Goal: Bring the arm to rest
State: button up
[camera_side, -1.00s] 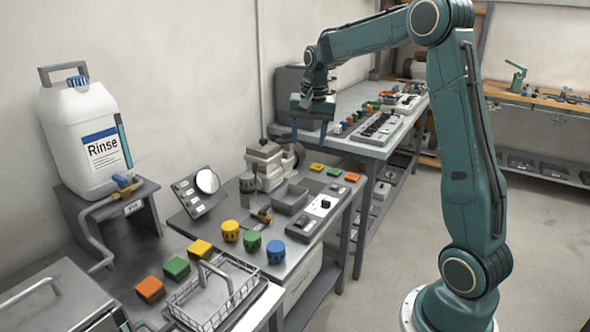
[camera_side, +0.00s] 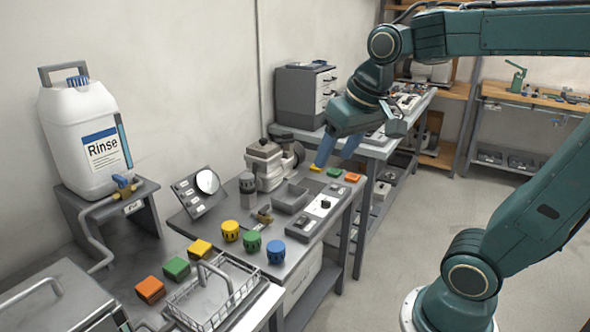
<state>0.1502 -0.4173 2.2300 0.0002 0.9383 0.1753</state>
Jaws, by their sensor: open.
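My gripper (camera_side: 333,160) hangs from my arm above the back right part of the near workbench. Its two blue-grey fingers point down and stand apart, with nothing seen between them. The left fingertip overlaps the yellow block (camera_side: 315,168) in the picture; I cannot tell whether it touches. A green block (camera_side: 335,172) and an orange block (camera_side: 352,177) lie in a row just to the right of the yellow one. My arm is bent, with its forearm reaching in from the upper right.
A grey compressor unit (camera_side: 268,160) stands left of my gripper. A grey drawer cabinet (camera_side: 305,95) stands behind on the far bench. Yellow (camera_side: 230,231), green (camera_side: 252,240) and blue (camera_side: 275,251) knobs stand on the near bench, by a wire basket (camera_side: 210,295). Floor at right is clear.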

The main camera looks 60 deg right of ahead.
jog(key=s+a+f+n+t, duration=0.1)
jog(key=s+a+f+n, duration=0.2)
jog(key=s, duration=0.5)
jog(key=shift+s+a+n+y, duration=0.2)
jog(key=shift+a+n+y, duration=0.1)
jog(key=shift+a+n, duration=0.15)
